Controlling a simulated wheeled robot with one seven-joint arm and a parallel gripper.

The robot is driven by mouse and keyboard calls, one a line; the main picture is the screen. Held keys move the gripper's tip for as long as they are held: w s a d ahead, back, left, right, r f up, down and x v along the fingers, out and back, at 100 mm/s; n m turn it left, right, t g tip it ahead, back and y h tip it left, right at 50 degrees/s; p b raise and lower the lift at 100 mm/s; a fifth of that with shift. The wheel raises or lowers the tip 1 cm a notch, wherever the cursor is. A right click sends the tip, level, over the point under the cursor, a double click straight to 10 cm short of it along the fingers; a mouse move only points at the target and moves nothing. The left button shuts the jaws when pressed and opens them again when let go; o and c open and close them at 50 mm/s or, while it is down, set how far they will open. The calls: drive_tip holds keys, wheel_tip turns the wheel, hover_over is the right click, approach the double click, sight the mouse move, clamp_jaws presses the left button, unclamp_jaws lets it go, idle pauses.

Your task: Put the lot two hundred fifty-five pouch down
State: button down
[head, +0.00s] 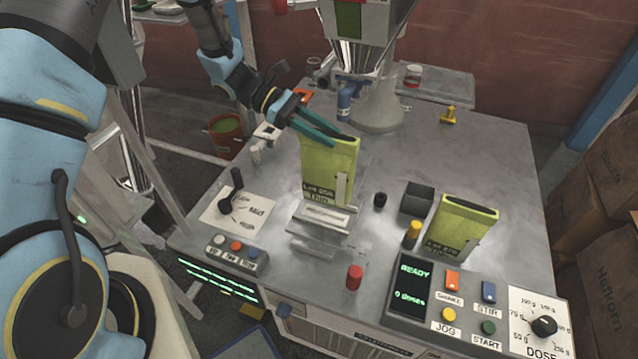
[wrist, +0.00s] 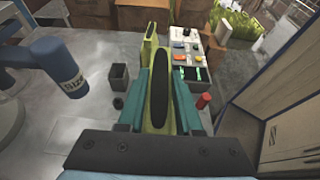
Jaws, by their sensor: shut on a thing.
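A yellow-green pouch (head: 328,165) with a dark open top stands upright between the teal fingers of my gripper (head: 322,136). Its label reads "Lot 25-" and "Thin"; the last digit is hard to make out. My gripper is shut on its upper part. In the wrist view the pouch (wrist: 158,95) sits between both fingers. Its lower end is at the small metal stand (head: 318,246), close over or on its plate; I cannot tell if it touches. A second yellow-green pouch (head: 460,226) stands upright on the table to the right, its label too small to read.
A control panel (head: 480,305) is at the front right. A dark square cup (head: 417,199), a black knob (head: 380,199) and a red knob (head: 354,277) stand nearby. The filler (head: 377,105) is behind. Free metal table (head: 480,150) lies at the back right.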

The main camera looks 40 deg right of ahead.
sight(324, 162)
drive_tip(key=shift+f+p, duration=1.25)
drive_tip(key=shift+f, duration=3)
drive_tip(key=c, duration=0.6)
unclamp_jaws()
